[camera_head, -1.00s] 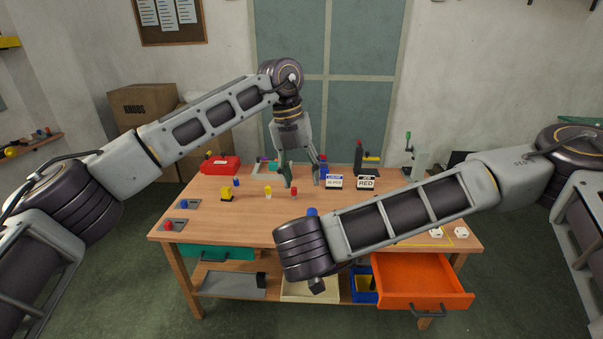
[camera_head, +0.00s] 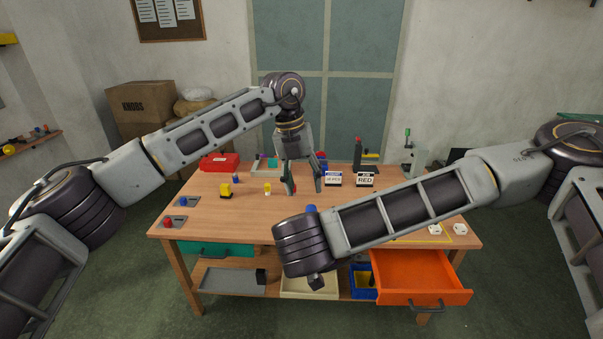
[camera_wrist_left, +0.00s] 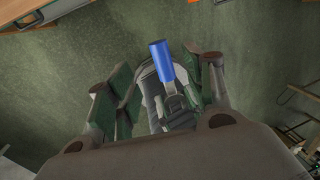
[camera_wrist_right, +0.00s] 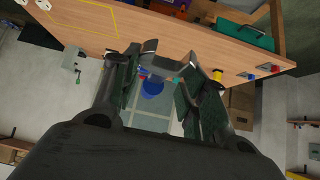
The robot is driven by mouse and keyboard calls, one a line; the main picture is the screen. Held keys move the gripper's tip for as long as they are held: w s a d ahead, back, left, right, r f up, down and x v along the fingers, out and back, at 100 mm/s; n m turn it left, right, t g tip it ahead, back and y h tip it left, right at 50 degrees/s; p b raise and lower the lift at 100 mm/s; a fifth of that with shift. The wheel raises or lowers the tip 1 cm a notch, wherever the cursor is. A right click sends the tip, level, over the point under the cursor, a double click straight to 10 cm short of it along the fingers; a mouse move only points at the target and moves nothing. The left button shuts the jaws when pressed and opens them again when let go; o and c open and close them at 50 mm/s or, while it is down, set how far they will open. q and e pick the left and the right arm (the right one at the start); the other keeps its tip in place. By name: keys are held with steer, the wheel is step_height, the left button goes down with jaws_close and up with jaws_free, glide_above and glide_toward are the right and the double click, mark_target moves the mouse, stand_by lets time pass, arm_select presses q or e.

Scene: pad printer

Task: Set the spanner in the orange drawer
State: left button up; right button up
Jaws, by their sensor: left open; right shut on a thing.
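The spanner's blue end (camera_head: 311,209) sticks up above my right wrist in the head view. In the right wrist view, the spanner (camera_wrist_right: 152,90) is between the fingers of my right gripper (camera_wrist_right: 160,75), which is shut on it. The head view hides that gripper behind my wrist. My left gripper (camera_head: 304,190) is open and empty, pointing down over the table. In the left wrist view, the blue end (camera_wrist_left: 160,60) shows between its open fingers, apart from them. The orange drawer (camera_head: 440,294) is pulled open under the table's right front.
The wooden table (camera_head: 205,225) holds a red box (camera_head: 220,162), small knobs, and label stands (camera_head: 333,179) near my left gripper. A blue bin (camera_head: 362,283) and a cream tray (camera_head: 300,292) sit beside the drawer. My right forearm crosses over the table's front.

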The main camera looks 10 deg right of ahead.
mark_target(310, 208)
arm_select(q)
steer(key=shift+s+d+f, duration=0.1)
steer(key=shift+d+f, duration=0.2)
steer(key=shift+f, duration=1.15)
steer(key=shift+s+d+f, duration=0.1)
steer(key=shift+d+f, duration=0.15)
steer(key=shift+f, duration=1.15)
steer(key=shift+d+f, duration=0.3)
steer(key=shift+f, duration=1.15)
steer(key=c, duration=1.1)
jaws_close()
arm_select(e)
steer(key=o, duration=1.2)
steer(key=shift+s+r, duration=0.1)
steer(key=v, duration=1.1)
steer(key=shift+s+r, duration=0.25)
steer(key=shift+f, duration=0.1)
